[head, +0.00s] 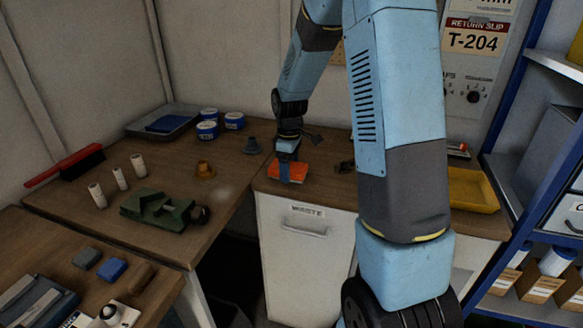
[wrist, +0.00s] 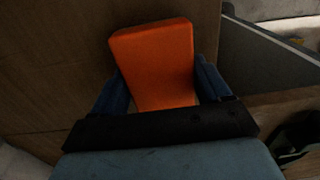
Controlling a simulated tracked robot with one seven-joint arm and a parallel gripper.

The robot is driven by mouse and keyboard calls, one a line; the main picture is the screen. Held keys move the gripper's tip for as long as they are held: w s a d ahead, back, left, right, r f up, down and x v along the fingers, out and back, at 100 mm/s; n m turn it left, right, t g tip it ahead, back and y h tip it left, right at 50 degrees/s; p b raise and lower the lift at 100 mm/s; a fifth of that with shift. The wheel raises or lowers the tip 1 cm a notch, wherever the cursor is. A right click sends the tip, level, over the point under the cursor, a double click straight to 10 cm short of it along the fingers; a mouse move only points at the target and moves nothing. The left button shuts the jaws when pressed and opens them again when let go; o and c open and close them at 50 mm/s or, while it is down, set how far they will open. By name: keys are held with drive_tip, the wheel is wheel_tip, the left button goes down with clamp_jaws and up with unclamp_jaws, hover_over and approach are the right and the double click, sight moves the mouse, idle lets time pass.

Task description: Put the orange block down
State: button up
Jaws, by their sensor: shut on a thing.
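The orange block (head: 291,172) is at the top of the wooden counter above the white cabinet marked WASTE in the head view. My gripper (head: 286,172) reaches down to it from above and is shut on it. In the wrist view the orange block (wrist: 157,62) sits between the two blue fingers of my gripper (wrist: 164,88), one at each side. Wood surface shows around the block. I cannot tell whether the block touches the counter or is held just above it.
A green vise-like piece (head: 157,209) is further left.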

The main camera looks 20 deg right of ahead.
drive_tip(key=shift+f, duration=0.15)
drive_tip(key=o, duration=1.3)
wheel_tip(320, 180, up, 12)
drive_tip(key=s+r+m+t, duration=0.3)
drive_tip(key=s+r+m, duration=0.2)
drive_tip(key=s+r, duration=0.65)
drive_tip(key=s+m+t, duration=0.1)
drive_tip(key=s+m, duration=0.1)
drive_tip(key=s, duration=0.3)
drive_tip(key=s+m+t, duration=0.1)
drive_tip(key=s+m, duration=0.1)
drive_tip(key=s, duration=0.4)
drive_tip(key=s+r+m, duration=0.1)
drive_tip(key=s+m, duration=0.1)
drive_tip(key=s, duration=0.3)
drive_tip(key=shift+s+d+t, duration=0.25)
drive_tip(key=shift+s+t, duration=0.1)
drive_tip(key=shift+t, duration=0.05)
